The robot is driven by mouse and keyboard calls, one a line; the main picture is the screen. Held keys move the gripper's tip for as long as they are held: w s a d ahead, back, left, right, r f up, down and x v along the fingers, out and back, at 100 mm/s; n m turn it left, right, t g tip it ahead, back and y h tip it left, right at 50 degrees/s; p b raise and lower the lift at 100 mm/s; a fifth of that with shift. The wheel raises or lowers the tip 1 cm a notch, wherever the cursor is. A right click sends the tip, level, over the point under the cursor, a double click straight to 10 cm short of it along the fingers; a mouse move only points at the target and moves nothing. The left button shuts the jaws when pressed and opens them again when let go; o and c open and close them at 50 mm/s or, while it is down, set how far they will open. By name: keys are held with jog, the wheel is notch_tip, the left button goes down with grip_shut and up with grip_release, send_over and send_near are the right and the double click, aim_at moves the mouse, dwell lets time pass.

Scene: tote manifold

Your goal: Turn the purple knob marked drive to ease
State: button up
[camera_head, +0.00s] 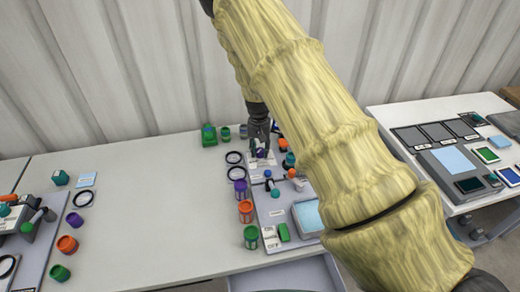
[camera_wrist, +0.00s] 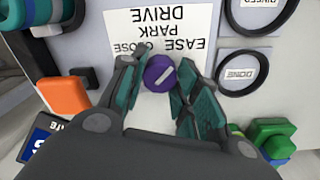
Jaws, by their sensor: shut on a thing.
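The purple knob (camera_wrist: 160,73) has a pale pointer line on its face and sits between my gripper's fingertips in the wrist view. Its label plate (camera_wrist: 160,20) reads DRIVE, PARK, EASE and CLOSE, upside down in this view. The pale line slants toward the upper right of the picture, on the EASE side of the label. My gripper (camera_wrist: 158,84) is shut on the knob, with a finger on its left and right sides. In the head view my gripper (camera_head: 260,150) points down at the back of the grey panel, and the knob there is small and partly hidden.
The grey panel (camera_head: 275,213) bears several coloured knobs, a pale blue screen (camera_head: 308,217) and an ON/OFF switch (camera_head: 271,238). Black rings, one marked DONE (camera_wrist: 243,73), lie beside the knob. A green object (camera_head: 209,135) stands behind.

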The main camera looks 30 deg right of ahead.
aim_at(259, 150)
jog(key=shift+s+f+m, duration=0.1)
jog(key=shift+f+m, duration=0.05)
jog(key=shift+m, duration=0.45)
jog(key=o, duration=1.1)
jog(key=shift+c, duration=0.2)
jog(key=shift+r, duration=0.2)
notch_tip(259, 150, up, 12)
jog(key=shift+w+f, duration=0.2)
jog(key=shift+a, duration=0.1)
